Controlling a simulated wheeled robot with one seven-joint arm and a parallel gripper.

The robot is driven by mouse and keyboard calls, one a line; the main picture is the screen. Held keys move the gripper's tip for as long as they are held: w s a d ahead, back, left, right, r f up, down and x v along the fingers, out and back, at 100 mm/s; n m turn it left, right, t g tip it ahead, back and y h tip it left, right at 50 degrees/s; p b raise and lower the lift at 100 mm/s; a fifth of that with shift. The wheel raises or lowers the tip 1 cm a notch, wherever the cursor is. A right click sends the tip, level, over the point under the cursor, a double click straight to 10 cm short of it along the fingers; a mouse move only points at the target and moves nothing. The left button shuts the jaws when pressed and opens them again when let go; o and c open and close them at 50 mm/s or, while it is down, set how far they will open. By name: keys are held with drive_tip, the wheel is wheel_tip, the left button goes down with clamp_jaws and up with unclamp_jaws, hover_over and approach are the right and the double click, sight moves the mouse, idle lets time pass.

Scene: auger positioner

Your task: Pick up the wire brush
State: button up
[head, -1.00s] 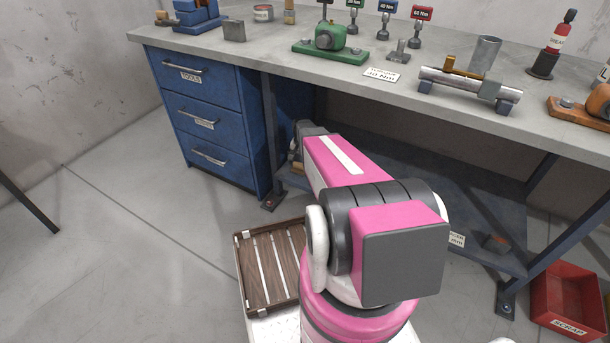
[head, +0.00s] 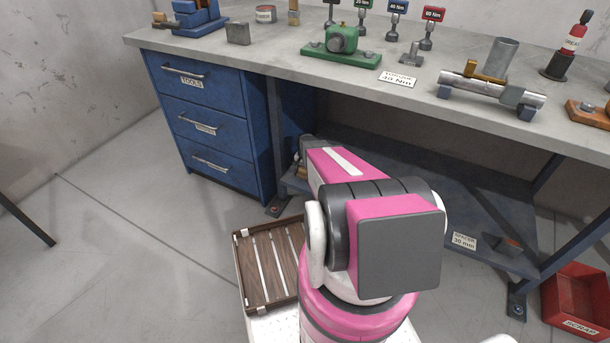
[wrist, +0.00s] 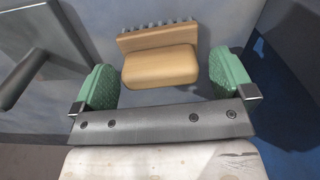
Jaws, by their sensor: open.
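The wire brush (wrist: 160,66) shows in the wrist view as a tan wooden block with a row of short grey bristles along its far edge. It lies ahead of my gripper, near the middle. My gripper (wrist: 163,72) is open, with one green finger pad left of the brush and one right of it. Gaps show between the pads and the wood, and nothing is held. In the head view my pink arm hides most of the gripper area; a small tan patch beside the arm may be the brush, but I cannot tell.
The workbench (head: 330,75) carries a green vice-like fixture (head: 342,45) and a pipe in a clamp (head: 490,85). A slatted wooden tray (head: 268,268) is close by. A red scrap bin (head: 575,300) is at right.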

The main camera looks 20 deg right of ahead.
sight(305, 173)
drive_tip(key=shift+f, duration=1.55)
drive_tip(key=c, duration=0.9)
drive_tip(key=shift+o, duration=0.2)
drive_tip(key=shift+r, duration=0.2)
